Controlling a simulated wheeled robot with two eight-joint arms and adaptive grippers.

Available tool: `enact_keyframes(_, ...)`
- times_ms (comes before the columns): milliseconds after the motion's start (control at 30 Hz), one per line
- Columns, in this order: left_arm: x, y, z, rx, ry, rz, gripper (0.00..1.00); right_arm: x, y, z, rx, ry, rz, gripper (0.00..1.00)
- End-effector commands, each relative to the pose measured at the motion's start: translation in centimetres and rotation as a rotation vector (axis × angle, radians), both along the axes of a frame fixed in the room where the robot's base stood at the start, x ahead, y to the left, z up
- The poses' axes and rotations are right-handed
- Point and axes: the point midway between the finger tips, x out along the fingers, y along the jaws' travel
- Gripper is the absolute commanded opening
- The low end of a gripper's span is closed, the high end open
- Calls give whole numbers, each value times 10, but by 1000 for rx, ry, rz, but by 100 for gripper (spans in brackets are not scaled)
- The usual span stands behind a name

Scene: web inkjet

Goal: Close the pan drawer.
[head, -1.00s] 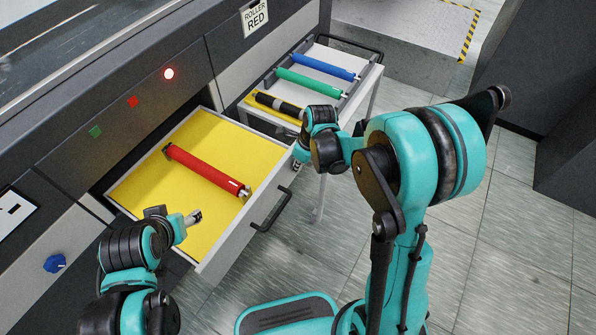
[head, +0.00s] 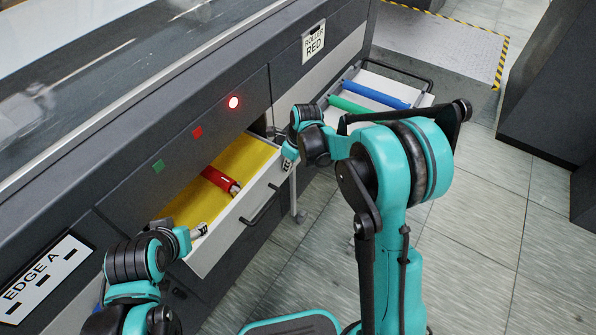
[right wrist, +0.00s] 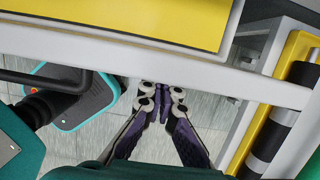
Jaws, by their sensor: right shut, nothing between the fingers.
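The pan drawer (head: 222,240) is partly open, with a yellow floor and a pale front panel carrying a dark handle (head: 262,205). A red roller (head: 221,180) lies in it, its far part hidden inside the machine. My right gripper (head: 290,161) is at the right end of the drawer front. In the right wrist view its shut, empty fingers (right wrist: 162,92) are at the outer side of the drawer's pale edge (right wrist: 130,58); contact is hard to tell. My left gripper (head: 199,231) is near the left end of the drawer front; its fingers are too small to read.
A cart (head: 415,99) with blue (head: 382,94) and green (head: 350,105) rollers stands right of the drawer. A black roller (right wrist: 280,122) shows in the right wrist view.

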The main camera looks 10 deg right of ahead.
Motion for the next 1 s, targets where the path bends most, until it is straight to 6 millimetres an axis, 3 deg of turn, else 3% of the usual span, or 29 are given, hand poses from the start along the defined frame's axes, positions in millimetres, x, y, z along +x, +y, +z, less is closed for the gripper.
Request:
enact_keyframes(200,0,0,0,0,0,0,57,26,27,0,0,-1,2,0)
enact_keyframes(400,0,0,0,0,0,0,57,40,40,0,1,-1,1,0)
enact_keyframes(1000,0,0,0,0,0,0,57,44,44,0,0,0,0,0)
